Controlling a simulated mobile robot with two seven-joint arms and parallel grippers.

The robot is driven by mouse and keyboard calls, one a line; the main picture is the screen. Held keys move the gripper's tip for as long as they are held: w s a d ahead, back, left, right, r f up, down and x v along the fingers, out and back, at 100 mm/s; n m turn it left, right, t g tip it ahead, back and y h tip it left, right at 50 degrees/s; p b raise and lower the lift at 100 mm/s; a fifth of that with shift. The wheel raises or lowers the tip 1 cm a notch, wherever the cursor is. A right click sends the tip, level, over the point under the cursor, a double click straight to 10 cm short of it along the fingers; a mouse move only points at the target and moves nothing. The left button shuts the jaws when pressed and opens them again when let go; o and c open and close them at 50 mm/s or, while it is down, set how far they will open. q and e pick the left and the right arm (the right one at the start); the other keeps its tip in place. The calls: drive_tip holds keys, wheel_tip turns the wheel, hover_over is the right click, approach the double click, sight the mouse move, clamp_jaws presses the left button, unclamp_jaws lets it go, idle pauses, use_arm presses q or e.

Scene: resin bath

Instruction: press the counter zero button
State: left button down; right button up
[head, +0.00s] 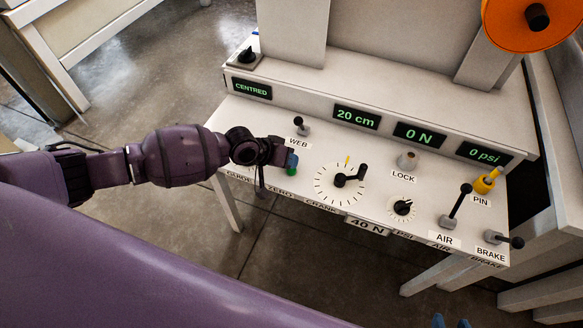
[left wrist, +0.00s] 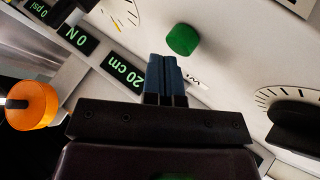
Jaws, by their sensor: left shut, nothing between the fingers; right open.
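The green zero button (left wrist: 183,40) is a round knob on the pale panel, just beyond my fingertips in the left wrist view. In the head view it shows partly (head: 292,172), above the ZERO label (head: 281,193). My left gripper (head: 291,160) is over the panel with its blue fingers shut and empty. In the left wrist view the fingers (left wrist: 165,72) point toward the button with a small gap in the picture; their height above it is unclear. The counter display (head: 357,117) reads 20 cm.
The WEB switch (head: 302,126) stands just behind my left gripper, and the crank (head: 345,179) to its right. Further right are the LOCK knob (head: 407,160), the AIR lever (head: 456,206), the BRAKE lever (head: 503,239) and the yellow PIN handle (head: 487,181).

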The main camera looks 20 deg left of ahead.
use_arm(q)
drive_tip(key=shift+f, duration=0.6)
idle(0.5)
drive_tip(key=shift+s+f+b, duration=0.1)
drive_tip(key=shift+b, duration=0.2)
drive_tip(key=shift+r+p, duration=0.4)
drive_tip(key=shift+r, duration=0.7)
